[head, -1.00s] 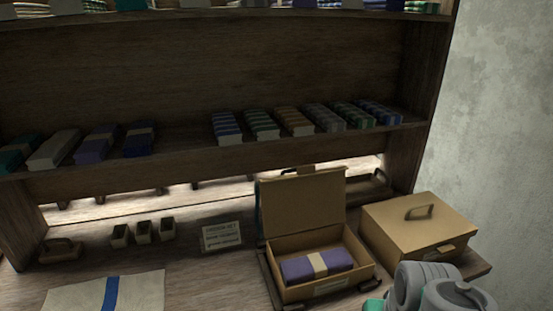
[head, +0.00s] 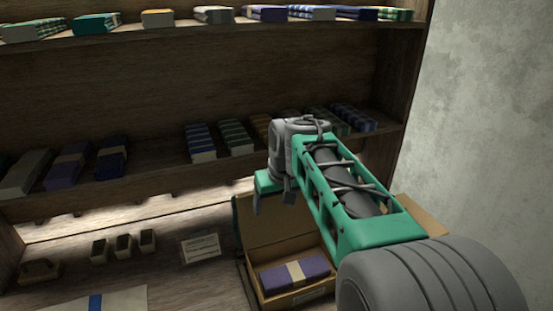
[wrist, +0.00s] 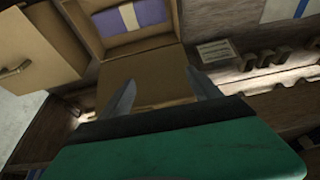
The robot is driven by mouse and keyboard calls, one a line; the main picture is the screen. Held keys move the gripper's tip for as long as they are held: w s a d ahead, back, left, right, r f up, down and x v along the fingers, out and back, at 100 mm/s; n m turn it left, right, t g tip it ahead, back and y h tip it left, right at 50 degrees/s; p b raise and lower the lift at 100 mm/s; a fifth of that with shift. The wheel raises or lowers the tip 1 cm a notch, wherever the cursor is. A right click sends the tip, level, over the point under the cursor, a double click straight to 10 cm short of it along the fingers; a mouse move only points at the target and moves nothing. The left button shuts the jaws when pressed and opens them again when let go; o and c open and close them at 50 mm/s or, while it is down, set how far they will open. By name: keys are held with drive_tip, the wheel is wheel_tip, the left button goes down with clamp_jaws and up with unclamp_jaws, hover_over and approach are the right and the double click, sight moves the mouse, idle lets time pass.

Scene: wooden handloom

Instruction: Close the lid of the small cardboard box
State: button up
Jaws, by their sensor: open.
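The small cardboard box (head: 258,265) stands on the tabletop with its lid (head: 262,232) raised upright at the back. A folded purple cloth with a pale band (head: 295,273) lies inside. My gripper (head: 272,198) is open and empty, pointing down near the top of the lid. My arm hides the box's right side in the head view. In the wrist view the fingers (wrist: 162,88) are spread, with the lid (wrist: 145,65) showing between and beyond them. The open box (wrist: 88,30) lies past it. I cannot tell whether a finger touches the lid.
A closed tan box with a handle (wrist: 32,58) stands beside the small box, mostly behind my arm in the head view. A small sign (head: 200,248) and several little wooden blocks (head: 123,247) are to the left. Shelves with folded cloths (head: 200,140) rise behind.

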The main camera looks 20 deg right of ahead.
drive_tip(key=shift+o, duration=0.2)
drive_tip(key=w+d+r+p, duration=0.2)
drive_tip(key=w+d+r, duration=0.4)
drive_tip(key=w, duration=0.2)
drive_tip(key=shift+d+p, duration=0.25)
drive_tip(key=shift+p, duration=0.15)
drive_tip(key=x, duration=0.2)
drive_tip(key=p+x, duration=0.1)
drive_tip(key=x, duration=0.4)
drive_tip(key=shift+w+d+f+p, duration=0.1)
drive_tip(key=shift+w+f+p, duration=0.15)
drive_tip(key=shift+w+p, duration=0.2)
drive_tip(key=shift+t, duration=0.3)
drive_tip(key=shift+c, duration=0.4)
clamp_jaws()
